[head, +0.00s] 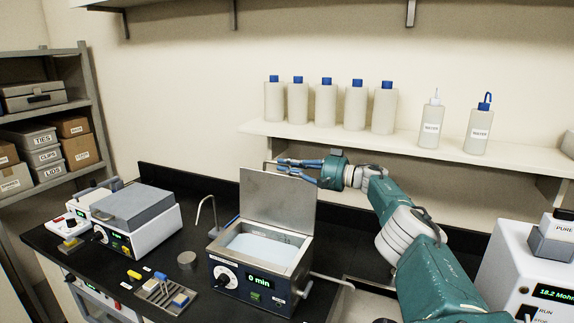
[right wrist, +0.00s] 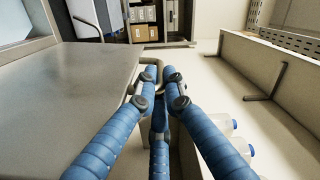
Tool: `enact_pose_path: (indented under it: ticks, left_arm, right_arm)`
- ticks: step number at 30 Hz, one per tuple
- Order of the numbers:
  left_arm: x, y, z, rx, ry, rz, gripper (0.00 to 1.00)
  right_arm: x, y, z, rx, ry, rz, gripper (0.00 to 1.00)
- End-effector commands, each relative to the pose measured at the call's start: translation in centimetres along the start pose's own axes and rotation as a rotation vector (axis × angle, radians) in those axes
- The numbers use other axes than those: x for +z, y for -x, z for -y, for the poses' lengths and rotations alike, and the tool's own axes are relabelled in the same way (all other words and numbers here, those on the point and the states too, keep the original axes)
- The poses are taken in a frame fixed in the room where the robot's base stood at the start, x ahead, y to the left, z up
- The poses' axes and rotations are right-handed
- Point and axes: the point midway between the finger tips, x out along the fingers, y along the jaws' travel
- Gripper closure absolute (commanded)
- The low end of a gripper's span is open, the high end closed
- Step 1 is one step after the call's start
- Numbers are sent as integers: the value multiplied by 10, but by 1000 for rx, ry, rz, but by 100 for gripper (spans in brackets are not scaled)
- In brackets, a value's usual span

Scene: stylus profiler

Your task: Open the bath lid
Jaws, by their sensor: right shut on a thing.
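The bath (head: 238,279) is a dark blue box with a steel rim, a dial and a display reading "0 min". Its grey metal lid (head: 278,202) stands up nearly vertical at the back, and pale liquid (head: 262,247) shows inside. My right gripper (head: 280,168) is at the lid's top edge, its blue fingers shut on the lid handle (head: 266,164). In the right wrist view the fingertips (right wrist: 160,84) close around the bent metal handle (right wrist: 152,64), beside the flat lid (right wrist: 85,90). The fingers partly hide the handle. My left gripper is out of view.
A wall shelf (head: 333,140) with several blue-capped bottles (head: 326,103) and two wash bottles runs behind my right arm. A grey-lidded device (head: 137,207), a small rack (head: 167,295) and a thin bent spout (head: 207,208) stand left of the bath. A white unit (head: 520,270) is at right.

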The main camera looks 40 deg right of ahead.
Motion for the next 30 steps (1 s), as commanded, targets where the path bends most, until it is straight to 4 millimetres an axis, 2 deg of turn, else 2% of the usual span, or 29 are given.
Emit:
enact_pose_path:
  ticks: [11,12,15,25,30]
  left_arm:
    - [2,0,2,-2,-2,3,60]
    - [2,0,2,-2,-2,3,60]
    - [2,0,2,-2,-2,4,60]
    - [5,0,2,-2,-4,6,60]
    - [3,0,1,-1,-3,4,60]
  right_arm:
    - [1,0,-2,4,-5,3,100]
    - [1,0,-2,4,-5,3,89]
    - [1,0,-2,3,-5,2,72]
    - [0,2,-2,3,-4,1,72]
    - [0,17,-4,4,-4,0,72]
